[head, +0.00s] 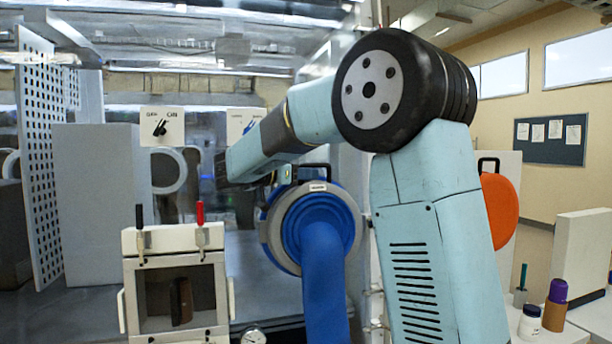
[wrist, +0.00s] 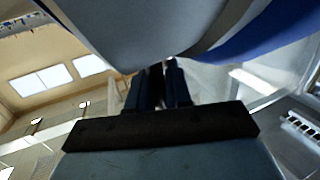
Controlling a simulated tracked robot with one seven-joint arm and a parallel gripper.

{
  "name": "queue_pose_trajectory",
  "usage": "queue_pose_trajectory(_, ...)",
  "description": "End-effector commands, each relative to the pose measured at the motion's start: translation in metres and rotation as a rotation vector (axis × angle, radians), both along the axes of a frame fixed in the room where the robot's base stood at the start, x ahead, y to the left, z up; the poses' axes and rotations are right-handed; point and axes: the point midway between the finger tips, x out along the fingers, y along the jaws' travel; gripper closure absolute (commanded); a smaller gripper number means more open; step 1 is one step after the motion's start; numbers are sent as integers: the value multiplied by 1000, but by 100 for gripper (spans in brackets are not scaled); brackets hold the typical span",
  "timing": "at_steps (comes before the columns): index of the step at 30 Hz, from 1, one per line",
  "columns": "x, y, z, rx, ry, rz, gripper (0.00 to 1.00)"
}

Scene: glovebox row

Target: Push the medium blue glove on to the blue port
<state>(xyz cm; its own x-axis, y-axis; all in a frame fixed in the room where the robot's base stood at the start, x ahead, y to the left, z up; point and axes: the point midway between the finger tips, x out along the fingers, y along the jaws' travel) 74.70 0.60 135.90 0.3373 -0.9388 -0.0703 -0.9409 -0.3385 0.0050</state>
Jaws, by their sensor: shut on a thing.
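The medium blue glove (head: 325,275) hangs from a grey ring (head: 352,225) with a small label and a black handle (head: 316,166) on top. The ring faces me in front of the glovebox wall. My gripper (head: 283,175) is at the ring's upper left, partly hidden by my arm. In the wrist view my gripper's dark fingers (wrist: 158,75) are shut on the handle, close under the grey ring (wrist: 165,25); blue glove cloth (wrist: 265,35) shows at upper right.
An orange round cover (head: 500,210) with a black handle is right of my arm. A white box with a window (head: 175,290) and red and black levers stands at lower left. A white jar (head: 529,322) and purple-capped bottle (head: 556,306) stand at lower right.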

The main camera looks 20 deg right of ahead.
Motion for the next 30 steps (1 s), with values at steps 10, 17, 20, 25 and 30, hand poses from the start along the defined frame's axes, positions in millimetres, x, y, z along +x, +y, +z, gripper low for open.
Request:
queue_pose_trajectory(10, 5, 0, 0, -1, -1, 0, 100)
queue_pose_trajectory(17, 5, 0, 0, -1, -1, 1, 60)
queue_pose_trajectory(20, 5, 0, 0, -1, -1, 2, 51)
queue_pose_trajectory(25, 6, 1, 0, 0, -1, 4, 51)
queue_pose_trajectory(30, 4, 7, 0, 0, -3, 7, 51)
